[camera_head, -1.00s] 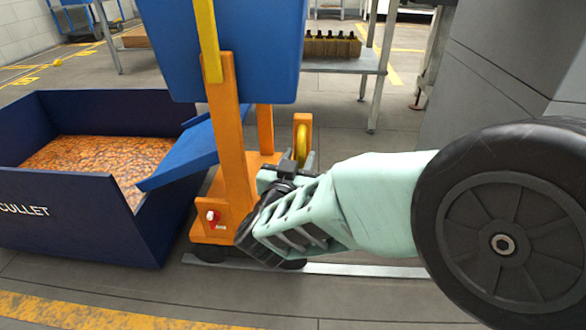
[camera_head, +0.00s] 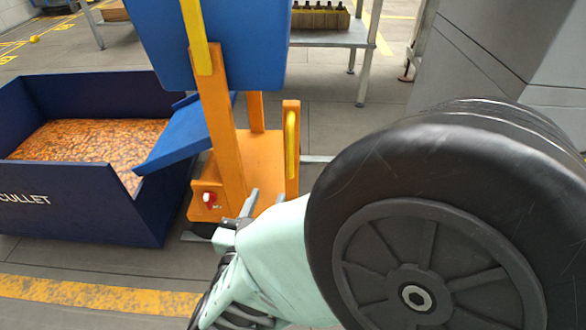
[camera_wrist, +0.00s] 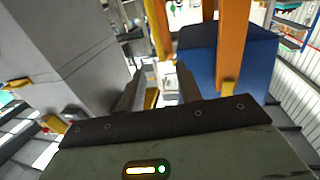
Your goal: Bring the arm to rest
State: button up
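My gripper (camera_wrist: 160,82) shows in the wrist view with its two dark fingers apart and nothing held between them. In the head view my gripper (camera_head: 250,204) is low in the middle, in front of the orange stand (camera_head: 232,140); the pale green arm behind it runs to a large black round joint at the right. I cannot tell from the head view whether the fingers touch the stand.
A blue tub (camera_head: 215,45) is on the orange stand. A blue chute (camera_head: 180,140) slopes to the navy cullet bin (camera_head: 90,205), which holds amber pieces. Amber bottles stand in a crate (camera_head: 322,20) on a metal table (camera_head: 335,38).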

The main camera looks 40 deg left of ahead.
jog(key=shift+s+d, duration=0.1)
jog(key=shift+s, duration=0.05)
dwell(0.4)
jog(key=w+d+r+n+g+y, duration=0.2)
jog(key=w+d+r+g, duration=0.3)
jog(key=w+r+g, duration=0.35)
jog(key=s+d+r+g+h, duration=0.1)
jog(key=s+d+g+h, duration=0.25)
jog(key=d, duration=0.85)
jog(key=s+d+r+n+g+h+p, duration=0.15)
jog(key=s+d, duration=0.25)
jog(key=d, duration=0.8)
jog(key=s+d+r+m+g+h, duration=0.1)
jog(key=s+d+r+g+h, duration=0.2)
jog(key=d, duration=0.9)
notch_tip(320, 180, up, 36)
jog(key=p, duration=3.7)
jog(key=shift+s+a+f, duration=0.2)
jog(key=shift+a+f, duration=0.05)
jog(key=shift+a, duration=0.15)
jog(key=shift+n, duration=0.25)
